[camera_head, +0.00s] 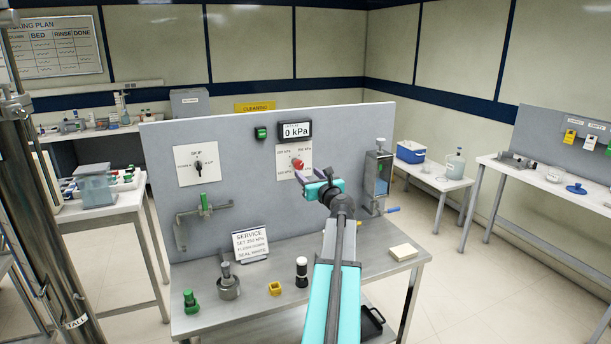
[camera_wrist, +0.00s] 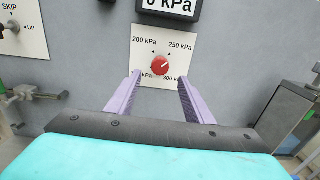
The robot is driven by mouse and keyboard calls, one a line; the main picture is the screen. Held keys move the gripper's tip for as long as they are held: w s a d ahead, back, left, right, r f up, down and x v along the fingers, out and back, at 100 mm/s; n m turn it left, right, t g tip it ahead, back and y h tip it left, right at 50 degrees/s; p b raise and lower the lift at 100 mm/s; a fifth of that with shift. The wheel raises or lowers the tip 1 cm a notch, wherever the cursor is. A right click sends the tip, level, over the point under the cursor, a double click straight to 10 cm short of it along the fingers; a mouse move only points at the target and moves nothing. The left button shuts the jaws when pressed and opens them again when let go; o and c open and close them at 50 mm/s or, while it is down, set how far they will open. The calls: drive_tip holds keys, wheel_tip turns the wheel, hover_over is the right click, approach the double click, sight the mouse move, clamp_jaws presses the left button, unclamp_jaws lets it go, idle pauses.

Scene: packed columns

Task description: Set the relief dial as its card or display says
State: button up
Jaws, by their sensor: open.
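The red relief dial (camera_wrist: 160,67) sits on a white plate on the grey panel; it also shows in the head view (camera_head: 297,163). The plate reads 200 kPa upper left, 250 kPa upper right and 300 lower right; the lower left label is partly hidden by a finger. A pale mark shows on the knob, but its exact setting is hard to tell. The display (camera_head: 296,130) above reads 0 kPa. The service card (camera_head: 250,243) appears to say set 250 kPa, in small print. My gripper (camera_wrist: 160,78) is open and empty, its lilac fingers pointing toward the dial from below.
A SKIP selector (camera_head: 198,167) is left of the dial. A green-handled valve (camera_head: 204,203) is below it. A column with a blue handle (camera_head: 379,180) stands close right. The bench (camera_head: 200,318) holds a metal weight, a yellow block and a black-and-white cylinder.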

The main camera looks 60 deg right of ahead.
drive_tip(key=shift+b+v, duration=0.65)
drive_tip(key=shift+v, duration=2.2)
drive_tip(key=shift+s+f, duration=0.1)
